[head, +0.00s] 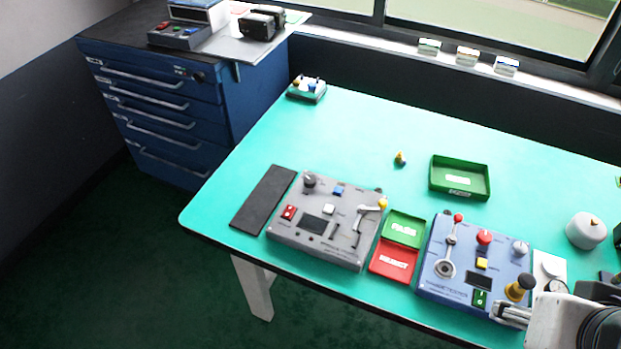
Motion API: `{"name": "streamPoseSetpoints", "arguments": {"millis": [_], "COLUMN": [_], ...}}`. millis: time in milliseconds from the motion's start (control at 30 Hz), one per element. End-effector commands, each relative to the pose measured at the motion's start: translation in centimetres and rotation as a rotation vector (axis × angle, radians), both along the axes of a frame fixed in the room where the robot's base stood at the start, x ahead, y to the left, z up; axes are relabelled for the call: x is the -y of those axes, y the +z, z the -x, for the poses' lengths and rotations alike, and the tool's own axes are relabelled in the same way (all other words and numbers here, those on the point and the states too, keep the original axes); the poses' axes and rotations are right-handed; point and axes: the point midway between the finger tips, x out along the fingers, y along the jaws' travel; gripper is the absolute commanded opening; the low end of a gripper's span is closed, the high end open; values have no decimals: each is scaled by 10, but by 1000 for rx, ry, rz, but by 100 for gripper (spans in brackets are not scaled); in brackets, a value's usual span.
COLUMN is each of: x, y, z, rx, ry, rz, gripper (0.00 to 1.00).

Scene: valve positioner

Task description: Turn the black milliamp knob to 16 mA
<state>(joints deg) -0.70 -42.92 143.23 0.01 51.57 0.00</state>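A black knob (309,180) stands at the upper left corner of a grey control box (345,254) on the table. Its scale and pointer setting are too small to read. The grey box also carries a dark display (313,224), a red switch block, a blue button, a white button and a lever with a yellow ball. My gripper (508,313) is at the lower right, by the front right corner of a blue control box (440,282), far from the black knob. Its fingers are small and partly cut off by my arm, so their opening is unclear.
A black and yellow knob (520,288) stands close to my gripper. Green and red trays (403,229) lie between the boxes. A dark mat (262,200) lies left of the grey box. A green bin (460,178) stands behind. The table's back left is mostly clear.

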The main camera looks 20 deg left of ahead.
Motion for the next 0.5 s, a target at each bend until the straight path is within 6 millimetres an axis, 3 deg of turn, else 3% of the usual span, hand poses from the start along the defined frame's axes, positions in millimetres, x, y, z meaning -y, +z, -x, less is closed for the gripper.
{"name": "streamPoseSetpoints", "arguments": {"millis": [500], "x": [-37], "y": [-32], "z": [-20], "rx": [-176], "ry": [151], "rz": [17], "gripper": [41]}}
